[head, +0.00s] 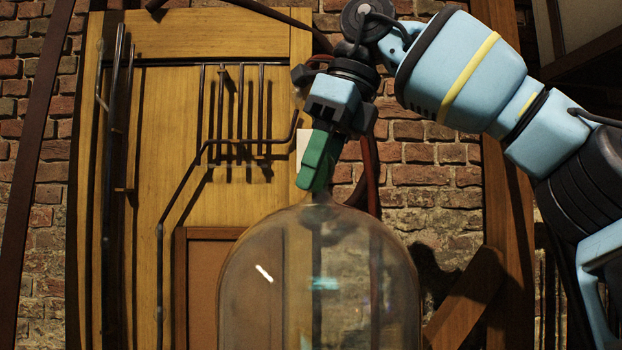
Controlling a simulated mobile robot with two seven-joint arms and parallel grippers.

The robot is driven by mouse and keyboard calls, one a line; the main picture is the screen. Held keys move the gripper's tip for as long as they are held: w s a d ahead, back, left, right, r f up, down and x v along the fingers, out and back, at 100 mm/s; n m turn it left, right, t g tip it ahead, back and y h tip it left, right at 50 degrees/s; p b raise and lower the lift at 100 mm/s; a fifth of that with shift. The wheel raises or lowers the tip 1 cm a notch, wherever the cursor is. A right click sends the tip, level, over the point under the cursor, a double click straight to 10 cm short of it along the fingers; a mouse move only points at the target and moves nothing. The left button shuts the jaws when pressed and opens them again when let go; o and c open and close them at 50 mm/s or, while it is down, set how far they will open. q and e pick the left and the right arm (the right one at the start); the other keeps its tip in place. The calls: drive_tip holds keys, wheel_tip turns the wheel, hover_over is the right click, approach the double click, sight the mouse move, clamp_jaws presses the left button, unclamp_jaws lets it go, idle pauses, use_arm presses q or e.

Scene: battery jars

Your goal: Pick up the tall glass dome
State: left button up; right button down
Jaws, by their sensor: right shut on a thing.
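The tall glass dome (275,285) is a large clear bell jar in the lower middle of the head view. It looks upright, and its lower part is cut off by the bottom edge of the picture. My right gripper (319,186) comes down from above with green fingers, shut on the small neck at the dome's top. The fingers hide most of that neck. I cannot tell whether the dome's base rests on anything. My left gripper is not in view.
A yellow wooden panel (175,95) with dark metal pipes (237,110) stands behind the dome at left. A brick wall (425,175) is at the back. A wooden post (507,240) and slanted brace (465,300) stand at right.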

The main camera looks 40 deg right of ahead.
drive_tip(key=s+a, duration=0.3)
drive_tip(key=s, duration=0.1)
drive_tip(key=s+a+b, duration=0.1)
drive_tip(key=s+a, duration=0.1)
drive_tip(key=s, duration=0.1)
drive_tip(key=shift+a+r, duration=0.15)
drive_tip(key=shift+a, duration=0.2)
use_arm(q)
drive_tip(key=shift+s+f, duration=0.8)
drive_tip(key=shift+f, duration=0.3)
use_arm(e)
drive_tip(key=shift+s+a, duration=0.65)
drive_tip(key=shift+s, duration=0.05)
